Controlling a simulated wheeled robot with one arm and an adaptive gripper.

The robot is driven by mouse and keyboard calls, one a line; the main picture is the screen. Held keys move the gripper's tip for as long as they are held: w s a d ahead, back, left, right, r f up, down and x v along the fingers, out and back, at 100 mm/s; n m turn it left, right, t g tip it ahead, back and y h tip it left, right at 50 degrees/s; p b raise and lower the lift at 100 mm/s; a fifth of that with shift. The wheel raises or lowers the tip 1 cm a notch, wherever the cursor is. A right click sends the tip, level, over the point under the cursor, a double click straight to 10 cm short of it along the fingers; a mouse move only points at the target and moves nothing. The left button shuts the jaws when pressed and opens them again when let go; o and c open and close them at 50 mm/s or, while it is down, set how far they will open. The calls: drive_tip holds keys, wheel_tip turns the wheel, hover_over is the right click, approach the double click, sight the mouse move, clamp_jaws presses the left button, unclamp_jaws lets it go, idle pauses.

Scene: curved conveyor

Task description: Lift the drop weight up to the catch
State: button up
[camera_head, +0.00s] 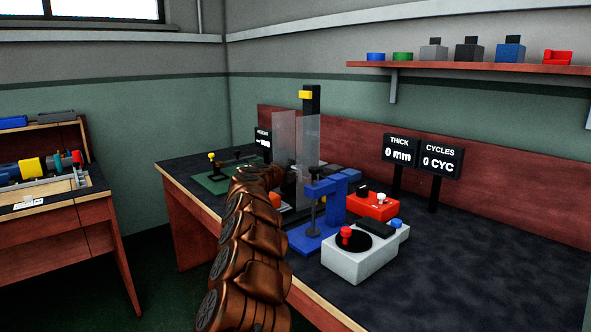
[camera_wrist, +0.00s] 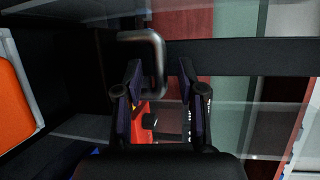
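The drop tower (camera_head: 311,140) is a tall black column on the bench in the head view, with a yellow block (camera_head: 305,94) near its top and clear guard panels (camera_head: 284,135) beside it. My copper-coloured arm reaches its base and hides much of the lower part. In the wrist view a bent grey metal handle (camera_wrist: 158,62) stands between the two dark fingers of my gripper (camera_wrist: 161,72). The fingers are apart, with gaps beside the handle. I cannot make out the drop weight's body or whether the handle belongs to it.
A blue clamp stand (camera_head: 326,205), a red device (camera_head: 374,205) and a white-grey box (camera_head: 362,258) stand right of my arm. Two displays, THICK (camera_head: 400,151) and CYCLES (camera_head: 440,157), stand behind. The bench's right part is clear. An orange panel (camera_wrist: 15,92) fills the wrist view's left edge.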

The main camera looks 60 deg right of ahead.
drive_tip(key=shift+x, duration=0.8)
clamp_jaws()
idle(0.5)
